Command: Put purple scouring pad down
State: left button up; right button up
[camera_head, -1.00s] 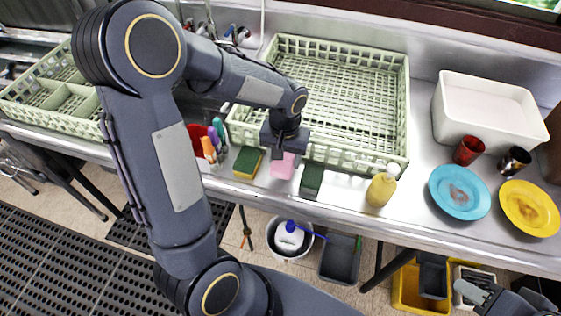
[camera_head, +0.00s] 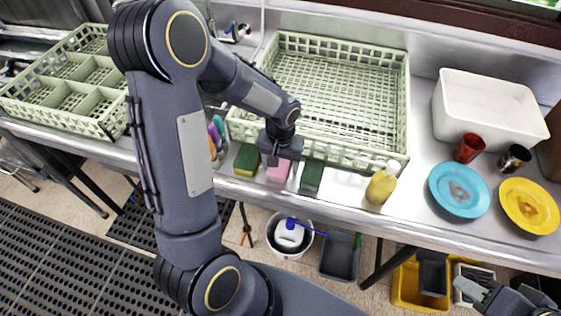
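A pink-purple pad (camera_head: 279,172) is on the steel counter's front strip or just above it; I cannot tell whether it touches. It lies between a green-and-yellow sponge (camera_head: 247,160) and a dark green pad (camera_head: 312,176). My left gripper (camera_head: 279,157) points down right at the pink-purple pad and covers its upper part. The fingertips are small and partly hidden, so I cannot tell whether they grip it. My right gripper (camera_head: 472,290) is at the lower right corner, away from the pads, and its opening is unclear.
A pale green dish rack (camera_head: 408,110) stands right behind the pads. A yellow soap bottle (camera_head: 382,186) is to their right, and several coloured bottles or brushes (camera_head: 215,135) are to the left. Blue (camera_head: 460,190) and yellow (camera_head: 530,207) plates lie further right. The counter edge is close in front.

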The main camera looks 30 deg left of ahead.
aim_at(281, 162)
pick_arm(q)
jog(key=shift+o, duration=0.4)
jog(key=shift+r, duration=0.1)
jog(key=shift+r, duration=0.25)
notch_tip(281, 162, up, 11)
jog(key=s+d+r+t+h, duration=0.2)
jog(key=s, duration=0.6)
jog(key=s+d+r+m+t+h, duration=0.1)
jog(key=s+d+r+t, duration=0.1)
jog(key=s, duration=0.7)
jog(key=shift+s+r+t+h, duration=0.25)
jog(key=shift+r+t+h, duration=0.15)
jog(key=shift+r+t, duration=0.4)
jog(key=shift+o, duration=0.5)
jog(key=shift+d, duration=0.1)
